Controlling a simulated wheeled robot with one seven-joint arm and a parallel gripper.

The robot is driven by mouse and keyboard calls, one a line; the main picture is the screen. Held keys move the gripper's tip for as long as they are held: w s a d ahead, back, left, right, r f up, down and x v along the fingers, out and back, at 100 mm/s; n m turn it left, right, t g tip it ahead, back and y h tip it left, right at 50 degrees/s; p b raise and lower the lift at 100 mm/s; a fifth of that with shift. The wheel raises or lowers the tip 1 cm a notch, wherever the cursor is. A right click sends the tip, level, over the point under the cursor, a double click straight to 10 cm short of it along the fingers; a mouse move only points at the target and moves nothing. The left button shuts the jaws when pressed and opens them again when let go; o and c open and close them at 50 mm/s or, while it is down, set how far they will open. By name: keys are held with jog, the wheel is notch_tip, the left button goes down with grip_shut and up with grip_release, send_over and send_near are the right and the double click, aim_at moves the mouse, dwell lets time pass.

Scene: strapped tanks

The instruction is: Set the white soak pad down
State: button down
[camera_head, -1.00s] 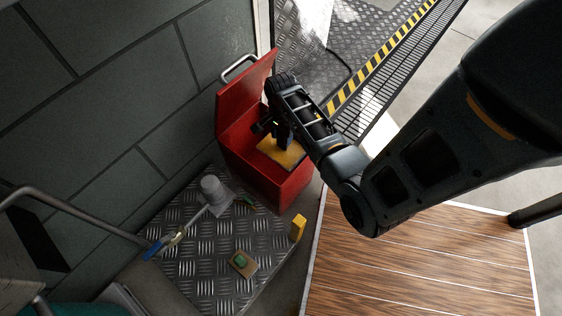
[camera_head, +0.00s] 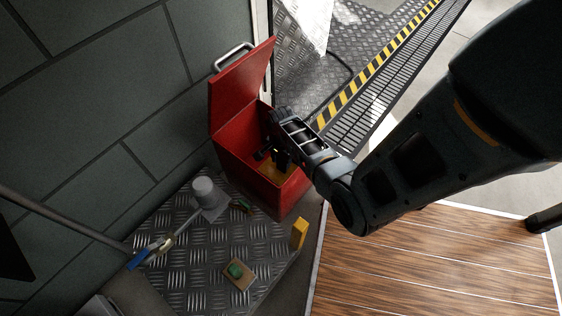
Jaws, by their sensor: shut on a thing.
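My gripper (camera_head: 274,160) points down into the open red bin (camera_head: 287,197), its fingers below the rim. It is shut on a flat pad (camera_head: 270,172) that looks yellow, not white, in this view. The pad is low inside the bin, in shadow, and partly hidden by my gripper and the bin's front wall. I cannot tell whether it touches the bin's floor. No white pad can be made out elsewhere.
The bin's red lid (camera_head: 240,85) stands open at the back left. Wooden decking (camera_head: 430,270) is clear.

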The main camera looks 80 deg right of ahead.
jog(key=shift+f, duration=0.4)
jog(key=shift+f+b, duration=0.2)
jog(key=shift+b, duration=0.1)
jog(key=c, duration=0.6)
grip_release()
jog(key=shift+r, duration=0.1)
notch_tip(320, 180, up, 13)
jog(key=p, duration=0.6)
jog(key=shift+p, duration=0.4)
